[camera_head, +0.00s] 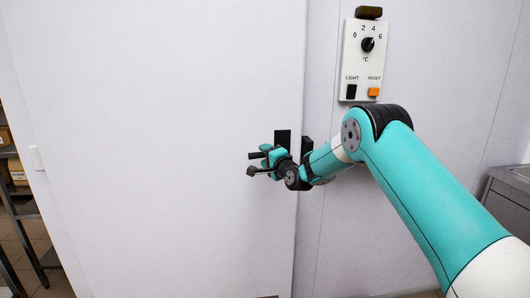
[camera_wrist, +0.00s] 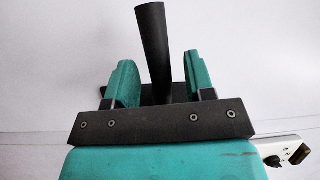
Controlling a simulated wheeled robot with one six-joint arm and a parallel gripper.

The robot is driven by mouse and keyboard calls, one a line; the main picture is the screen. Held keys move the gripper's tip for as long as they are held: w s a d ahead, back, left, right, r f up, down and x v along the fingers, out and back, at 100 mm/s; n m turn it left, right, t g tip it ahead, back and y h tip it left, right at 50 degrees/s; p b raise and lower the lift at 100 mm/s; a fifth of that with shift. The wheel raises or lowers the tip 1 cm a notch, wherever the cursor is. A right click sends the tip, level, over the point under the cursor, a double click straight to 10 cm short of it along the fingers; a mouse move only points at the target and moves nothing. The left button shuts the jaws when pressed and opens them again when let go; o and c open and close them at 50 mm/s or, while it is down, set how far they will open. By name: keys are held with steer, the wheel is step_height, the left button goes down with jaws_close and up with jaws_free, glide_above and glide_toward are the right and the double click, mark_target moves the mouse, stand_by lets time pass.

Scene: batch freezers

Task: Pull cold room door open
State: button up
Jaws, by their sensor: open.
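The cold room door (camera_head: 160,120) is a large pale panel filling the left and middle of the head view. A dark handle plate (camera_head: 282,136) sits near its right edge, partly hidden behind my gripper (camera_head: 256,163). In the wrist view, a black handle bar (camera_wrist: 151,40) runs between the two teal fingers of my gripper (camera_wrist: 160,78). The fingers are open, with visible gaps on both sides of the bar. The door's right edge shows as a slightly darker strip; I cannot tell whether it stands ajar.
A control panel (camera_head: 364,60) with a dial and two switches is on the wall (camera_head: 440,80) right of the door. A dark latch piece (camera_head: 307,148) sits beside the door edge. A metal cabinet (camera_head: 509,195) stands far right. Shelving (camera_head: 22,205) and tiled floor show far left.

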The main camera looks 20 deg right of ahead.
steer(key=shift+w+a, duration=0.15)
steer(key=shift+w, duration=0.3)
jaws_close()
steer(key=shift+s+d+f+n+g+h+b, duration=0.1)
steer(key=shift+d+f+n+g+h+b, duration=0.25)
steer(key=shift+f+n+b, duration=0.5)
steer(key=shift+w+d+f+n+g+h+b, duration=0.1)
steer(key=shift+f+n+g+b, duration=0.4)
steer(key=shift+n+b, duration=0.7)
steer(key=shift+s+d+f+n+g+h+b, duration=0.1)
steer(key=shift+d+f+n+g+h+b, duration=0.2)
steer(key=shift+f+n+b, duration=0.65)
steer(key=shift+r+n, duration=0.3)
